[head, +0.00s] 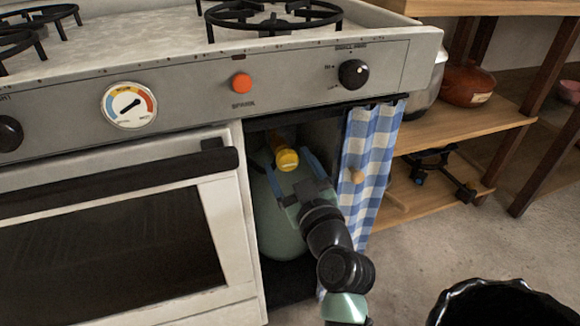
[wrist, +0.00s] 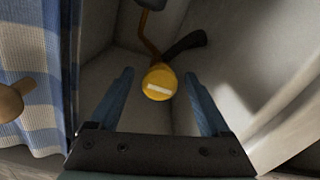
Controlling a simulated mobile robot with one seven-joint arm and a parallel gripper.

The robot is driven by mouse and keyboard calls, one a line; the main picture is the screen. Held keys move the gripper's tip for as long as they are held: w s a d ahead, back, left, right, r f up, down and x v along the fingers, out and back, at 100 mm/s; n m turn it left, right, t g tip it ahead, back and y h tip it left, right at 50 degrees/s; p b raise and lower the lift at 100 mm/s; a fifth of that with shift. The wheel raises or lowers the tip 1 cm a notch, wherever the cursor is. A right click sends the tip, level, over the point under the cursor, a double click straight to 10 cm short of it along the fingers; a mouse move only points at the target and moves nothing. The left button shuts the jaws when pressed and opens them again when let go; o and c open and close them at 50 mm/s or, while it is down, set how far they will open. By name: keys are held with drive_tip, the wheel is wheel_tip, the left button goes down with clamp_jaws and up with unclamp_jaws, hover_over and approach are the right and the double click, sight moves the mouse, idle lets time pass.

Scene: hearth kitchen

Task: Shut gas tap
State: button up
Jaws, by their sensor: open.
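The gas tap is a round yellow knob (head: 287,159) on top of the green gas cylinder (head: 268,229), inside the open compartment under the hob. In the wrist view the knob (wrist: 158,83) faces me, with a white bar across it lying nearly level, slightly tilted. My gripper (head: 288,168) is open, its blue fingers reaching into the compartment. In the wrist view the fingertips (wrist: 159,75) show on either side of the knob, with a gap on each side. I cannot tell whether the tips are level with the knob in depth.
A blue checked curtain (head: 373,145) with a wooden knob (head: 357,177) hangs at the compartment's right. The oven door (head: 120,190) is shut at the left. A brown pipe (wrist: 148,43) and dark hose (wrist: 186,43) run behind the tap. Wooden shelves (head: 470,125) stand at the right.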

drive_tip(key=shift+c, duration=0.3)
clamp_jaws()
drive_tip(key=shift+m, duration=0.4)
drive_tip(key=m+p, duration=0.1)
drive_tip(key=m, duration=0.2)
drive_tip(key=shift+a+m, duration=0.15)
drive_tip(key=shift+m, duration=0.25)
drive_tip(key=m+p, duration=0.2)
drive_tip(key=m, duration=0.2)
drive_tip(key=shift+r+m, duration=0.15)
drive_tip(key=shift+m, duration=0.15)
drive_tip(key=m+p, duration=0.2)
drive_tip(key=m, duration=0.3)
drive_tip(key=shift+a, duration=0.1)
drive_tip(key=shift+m+p, duration=0.95)
drive_tip(key=shift+m, duration=0.85)
